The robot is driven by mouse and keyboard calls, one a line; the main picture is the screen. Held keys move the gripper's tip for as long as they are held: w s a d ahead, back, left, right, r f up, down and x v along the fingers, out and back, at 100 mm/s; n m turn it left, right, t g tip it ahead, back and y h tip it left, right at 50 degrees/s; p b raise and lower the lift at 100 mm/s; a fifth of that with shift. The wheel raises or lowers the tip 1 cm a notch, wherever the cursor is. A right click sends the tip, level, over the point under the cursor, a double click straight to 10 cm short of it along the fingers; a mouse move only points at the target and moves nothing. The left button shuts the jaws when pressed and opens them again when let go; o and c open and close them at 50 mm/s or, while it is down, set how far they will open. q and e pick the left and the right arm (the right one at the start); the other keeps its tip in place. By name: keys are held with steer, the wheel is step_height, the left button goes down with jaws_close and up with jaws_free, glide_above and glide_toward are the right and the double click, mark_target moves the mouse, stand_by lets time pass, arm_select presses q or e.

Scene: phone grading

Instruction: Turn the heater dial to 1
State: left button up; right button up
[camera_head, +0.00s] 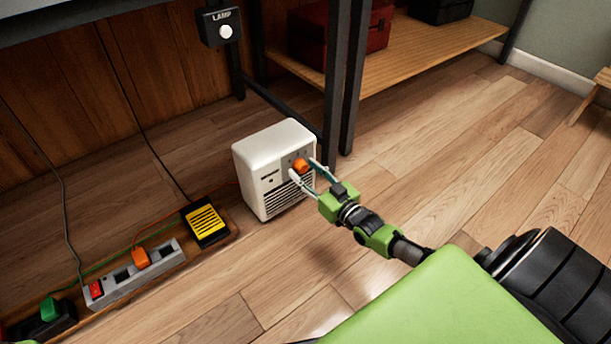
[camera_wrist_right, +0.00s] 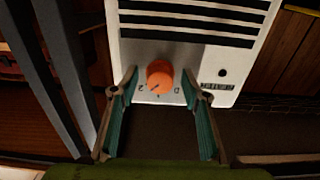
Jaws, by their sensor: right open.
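The white heater (camera_head: 272,150) stands on the wood floor, with its orange dial (camera_head: 300,165) on the upper front. In the right wrist view the dial (camera_wrist_right: 160,77) has small marks around it that look like 2, 1 and 0. A dark pointer line on the dial seems to point down-left in that view, but its exact mark is hard to tell. My right gripper (camera_head: 303,168) is open, with one finger on each side of the dial. In the wrist view, gaps show between the fingertips (camera_wrist_right: 159,78) and the dial. My left gripper is out of view.
A dark table leg (camera_head: 345,90) stands close behind and right of the heater. A power strip (camera_head: 135,272) and a yellow-and-black box (camera_head: 206,222) lie to the left. A lamp switch (camera_head: 222,27) hangs above. Floor to the right is clear.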

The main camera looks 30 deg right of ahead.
steer(key=shift+w, duration=0.15)
steer(key=c, duration=1.1)
